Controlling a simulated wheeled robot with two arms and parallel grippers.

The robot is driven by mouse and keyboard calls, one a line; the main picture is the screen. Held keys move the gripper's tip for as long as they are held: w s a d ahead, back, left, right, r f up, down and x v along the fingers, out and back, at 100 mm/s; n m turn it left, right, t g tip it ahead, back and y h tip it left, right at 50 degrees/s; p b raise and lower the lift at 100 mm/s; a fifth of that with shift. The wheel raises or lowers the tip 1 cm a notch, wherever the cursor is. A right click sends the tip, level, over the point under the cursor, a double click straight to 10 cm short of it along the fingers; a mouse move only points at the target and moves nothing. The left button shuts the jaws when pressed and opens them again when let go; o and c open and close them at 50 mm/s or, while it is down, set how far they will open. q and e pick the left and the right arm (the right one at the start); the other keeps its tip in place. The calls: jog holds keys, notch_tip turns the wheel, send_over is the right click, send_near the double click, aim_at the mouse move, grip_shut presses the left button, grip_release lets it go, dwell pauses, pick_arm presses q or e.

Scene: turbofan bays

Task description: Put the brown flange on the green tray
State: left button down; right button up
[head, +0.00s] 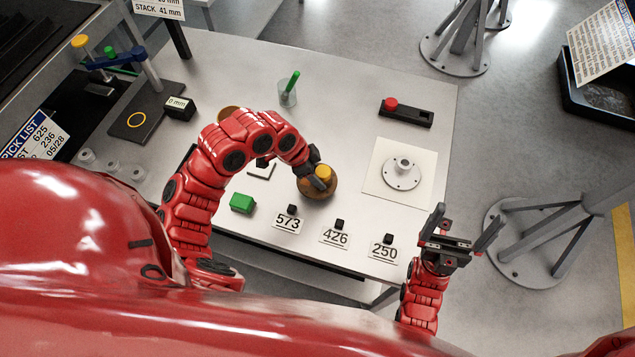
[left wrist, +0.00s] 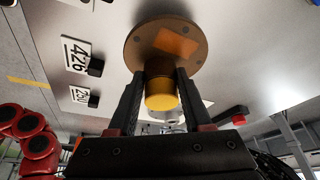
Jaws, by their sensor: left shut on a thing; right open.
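The brown flange (head: 316,191) is a round brown disc with a yellow hub, near the middle of the table in the head view. My left gripper (head: 318,179) is shut on its hub. In the left wrist view the brown flange (left wrist: 140,46) extends past the fingertips, with both fingers of the left gripper (left wrist: 160,84) on either side of the hub. I cannot tell whether the disc touches the table. My right gripper (head: 463,226) is open and empty off the table's front right corner. No green tray can be made out; my left arm hides part of the table.
A green block (head: 242,203) lies left of the flange. Number cards (head: 336,237) with small black blocks line the front edge. A light grey flange (head: 402,173) stands on a white sheet at right. A cup (head: 287,97) and a red-button box (head: 406,112) are farther back.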

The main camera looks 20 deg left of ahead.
pick_arm(q)
jog(key=f+b, duration=0.2)
jog(key=f, duration=0.1)
jog(key=shift+w+f+b, duration=0.25)
jog(key=shift+f+b, duration=0.15)
jog(key=shift+r, duration=0.15)
jog(key=c, duration=0.8)
grip_release()
jog(key=o, duration=0.5)
jog(key=shift+c, duration=0.2)
